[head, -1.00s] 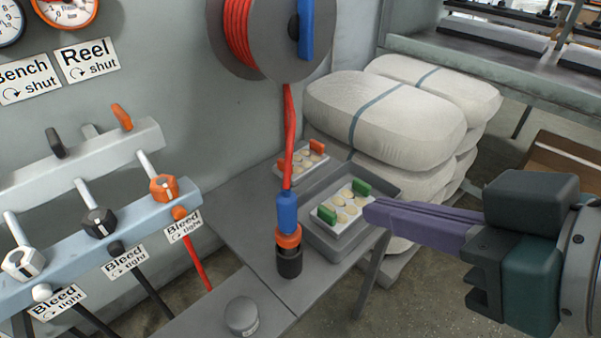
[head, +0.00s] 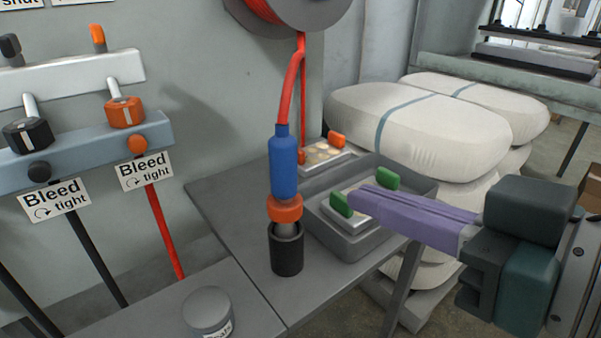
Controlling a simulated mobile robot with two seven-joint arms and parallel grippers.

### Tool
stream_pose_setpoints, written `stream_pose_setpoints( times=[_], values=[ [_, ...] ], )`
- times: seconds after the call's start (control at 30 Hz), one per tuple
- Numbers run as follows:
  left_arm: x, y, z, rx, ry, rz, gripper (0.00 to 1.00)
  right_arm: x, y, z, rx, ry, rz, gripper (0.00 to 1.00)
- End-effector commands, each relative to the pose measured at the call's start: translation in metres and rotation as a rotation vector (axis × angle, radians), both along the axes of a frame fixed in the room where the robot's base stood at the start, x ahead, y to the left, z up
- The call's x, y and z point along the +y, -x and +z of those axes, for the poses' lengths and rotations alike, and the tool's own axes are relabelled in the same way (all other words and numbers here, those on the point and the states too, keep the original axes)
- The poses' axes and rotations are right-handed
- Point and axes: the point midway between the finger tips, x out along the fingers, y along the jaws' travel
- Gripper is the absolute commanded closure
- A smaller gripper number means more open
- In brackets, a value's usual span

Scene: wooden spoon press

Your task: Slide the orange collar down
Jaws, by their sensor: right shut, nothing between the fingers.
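The orange collar (head: 285,208) is a ring around the lower end of the blue coupling (head: 284,163), which hangs upright from a red hose. Below the collar a short grey metal stem shows. It goes down into the black cylindrical socket (head: 286,252) on the grey bench. My right gripper (head: 352,180) comes in from the right with its purple fingers shut and empty. In the picture its tips are right of the collar and a little higher, apart from it, in front of the grey tray. My left gripper is not in view.
The grey tray (head: 421,192) holds a white plate with green clips (head: 341,205). A plate with orange clips (head: 325,154) lies behind it. A round grey tin (head: 208,312) stands at the front. Valves line the left wall; white bales (head: 430,123) are stacked right.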

Motion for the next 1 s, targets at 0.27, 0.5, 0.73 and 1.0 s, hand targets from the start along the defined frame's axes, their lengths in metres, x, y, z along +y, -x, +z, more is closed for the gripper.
stream_pose_setpoints(
  times=[0.27,0.5,0.73,1.0],
  values=[
    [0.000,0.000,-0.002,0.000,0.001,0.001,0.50,0.005,-0.008,-0.002,-0.001,-0.002,-0.002,1.00],
    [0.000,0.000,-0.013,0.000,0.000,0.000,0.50,0.031,-0.043,-0.013,-0.003,-0.004,-0.001,1.00],
    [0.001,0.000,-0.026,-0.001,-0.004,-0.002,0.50,0.059,-0.080,-0.026,-0.001,-0.002,0.000,1.00],
    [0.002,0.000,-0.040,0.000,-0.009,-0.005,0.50,0.057,-0.079,-0.061,0.002,0.001,-0.001,1.00]
  ],
)
